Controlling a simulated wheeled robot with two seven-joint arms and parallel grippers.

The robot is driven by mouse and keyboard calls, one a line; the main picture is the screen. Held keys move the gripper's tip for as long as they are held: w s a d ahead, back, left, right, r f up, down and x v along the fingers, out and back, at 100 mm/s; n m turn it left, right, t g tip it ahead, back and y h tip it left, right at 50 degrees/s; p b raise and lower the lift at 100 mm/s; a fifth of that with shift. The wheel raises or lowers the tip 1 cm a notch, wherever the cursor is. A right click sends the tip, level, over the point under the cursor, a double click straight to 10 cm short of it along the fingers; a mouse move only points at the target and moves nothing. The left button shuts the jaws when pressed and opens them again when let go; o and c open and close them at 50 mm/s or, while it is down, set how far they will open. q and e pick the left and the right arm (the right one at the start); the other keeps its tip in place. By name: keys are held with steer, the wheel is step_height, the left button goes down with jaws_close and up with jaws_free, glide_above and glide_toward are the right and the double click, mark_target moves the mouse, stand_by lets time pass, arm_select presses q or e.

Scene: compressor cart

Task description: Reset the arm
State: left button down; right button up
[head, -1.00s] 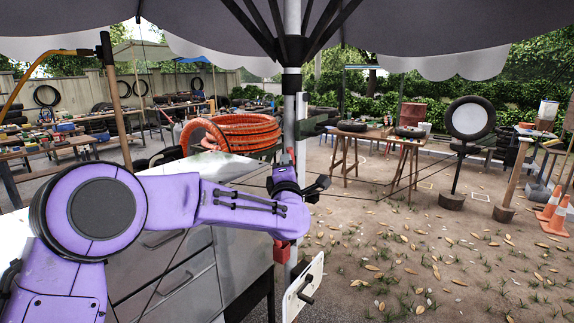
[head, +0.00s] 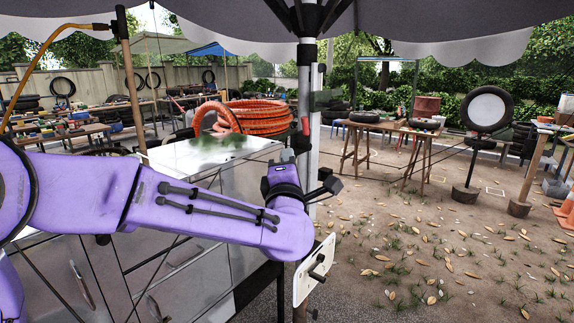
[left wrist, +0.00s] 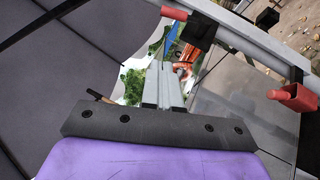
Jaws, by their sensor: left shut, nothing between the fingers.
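My left arm (head: 180,205), purple, reaches in from the left across the head view, in front of a metal cabinet. I cannot tell from the head view whether the gripper touches the pole. My right gripper is not in view.
A coiled orange hose (head: 258,118) lies on the metal cabinet (head: 225,150). A wooden table (head: 392,124) and a tyre on a stand (head: 485,108) are farther back.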

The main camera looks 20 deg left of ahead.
arm_select(q)
steer(key=shift+w, duration=0.15)
steer(key=s+a+f+m+g+h, duration=0.1)
steer(key=s+f+m+g+h, duration=0.3)
steer(key=f, duration=0.9)
steer(key=s+f+m+g+y, duration=0.15)
steer(key=f+m, duration=0.45)
steer(key=f, duration=0.7)
steer(key=s+a+f+m+g+h, duration=0.1)
steer(key=s+f+m+g+h, duration=0.2)
steer(key=f, duration=1)
steer(key=s+a+f+m+g, duration=0.1)
steer(key=s+f+g, duration=0.1)
steer(key=s+f, duration=0.4)
steer(key=s+a+f+m+g+y, duration=0.1)
steer(key=s+f, duration=0.6)
steer(key=s, duration=0.7)
steer(key=s+a+f+m+g, duration=0.2)
steer(key=s+f+g, duration=0.3)
steer(key=s, duration=0.4)
steer(key=shift+s+a+f+m, duration=0.4)
steer(key=shift+a+f, duration=0.1)
steer(key=shift+f, duration=0.3)
